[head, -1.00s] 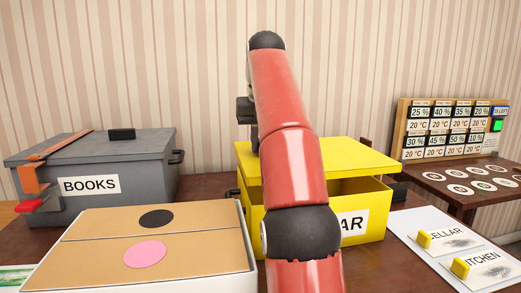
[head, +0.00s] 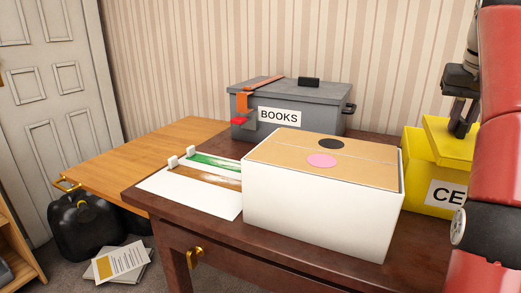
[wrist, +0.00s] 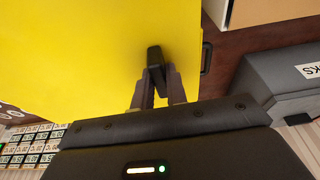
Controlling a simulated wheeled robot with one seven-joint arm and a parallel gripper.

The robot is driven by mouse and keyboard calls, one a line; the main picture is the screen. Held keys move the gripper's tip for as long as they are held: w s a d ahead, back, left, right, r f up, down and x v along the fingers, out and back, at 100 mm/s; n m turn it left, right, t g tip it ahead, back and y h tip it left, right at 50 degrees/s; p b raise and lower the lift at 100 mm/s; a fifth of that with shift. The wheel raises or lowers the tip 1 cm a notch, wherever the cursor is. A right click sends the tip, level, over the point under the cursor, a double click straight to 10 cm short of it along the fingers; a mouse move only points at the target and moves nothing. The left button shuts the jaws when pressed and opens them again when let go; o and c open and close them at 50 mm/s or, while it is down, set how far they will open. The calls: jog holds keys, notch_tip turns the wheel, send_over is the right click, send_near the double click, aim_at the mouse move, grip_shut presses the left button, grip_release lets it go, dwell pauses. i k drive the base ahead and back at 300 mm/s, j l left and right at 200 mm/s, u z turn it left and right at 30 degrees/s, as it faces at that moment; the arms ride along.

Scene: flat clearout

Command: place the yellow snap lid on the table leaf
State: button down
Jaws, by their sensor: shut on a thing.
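The yellow snap lid (head: 446,137) is at the right of the head view, over the yellow box (head: 420,185), whose label is partly hidden by my arm. I cannot tell whether the lid touches the box rim. My gripper (head: 464,128) is shut on the lid from above. In the wrist view the lid (wrist: 70,60) fills the upper left, and my fingers (wrist: 157,85) are closed on its black handle (wrist: 155,60). The table leaf (head: 130,165) is the lighter wood surface at the left, and its visible top is bare.
A white carton (head: 310,205) with a pink and a black disc stands between the yellow box and the leaf. The grey BOOKS box (head: 300,100) stands behind it. White sheets (head: 190,195) with painted strips lie beside the leaf. A black bag (head: 85,222) is on the floor.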

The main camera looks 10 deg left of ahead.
aim_at(144, 155)
jog(key=j+u, duration=0.1)
jog(key=u, duration=0.75)
jog(key=j+u, duration=0.15)
jog(key=u, duration=0.25)
jog(key=i+j+u, duration=0.1)
jog(key=i+j, duration=0.45)
jog(key=i, duration=1)
